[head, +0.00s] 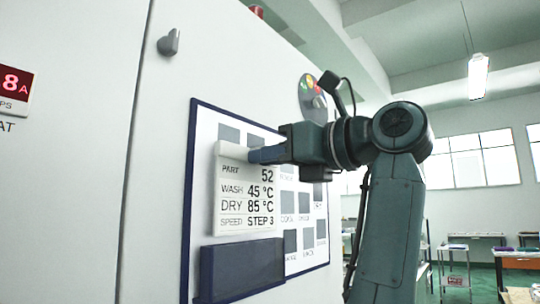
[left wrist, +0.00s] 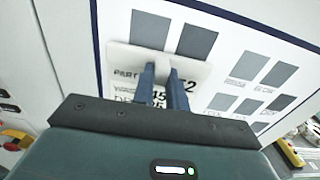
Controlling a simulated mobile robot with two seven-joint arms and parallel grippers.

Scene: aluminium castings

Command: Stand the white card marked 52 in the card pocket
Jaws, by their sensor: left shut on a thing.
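The white card marked 52 (head: 246,205) is upright, with its printed wash, dry and speed lines facing out. My left gripper (head: 263,155) is shut on the card's top part. In the left wrist view the fingers (left wrist: 163,72) close on the card's pale top (left wrist: 190,68), and they hide part of the print. The card pocket (head: 243,269) is a dark blue holder low on the board, directly below the card. The card's lower edge shows just above the pocket's rim; I cannot tell how far it stands from the board. My right gripper is not in view.
The white board (head: 310,262) with a dark blue frame and several grey squares is on the pale cabinet wall (head: 160,120). A grey knob (head: 169,43) and a red display (head: 15,84) are at the left. A round coloured dial (head: 312,97) is above the board's right side.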

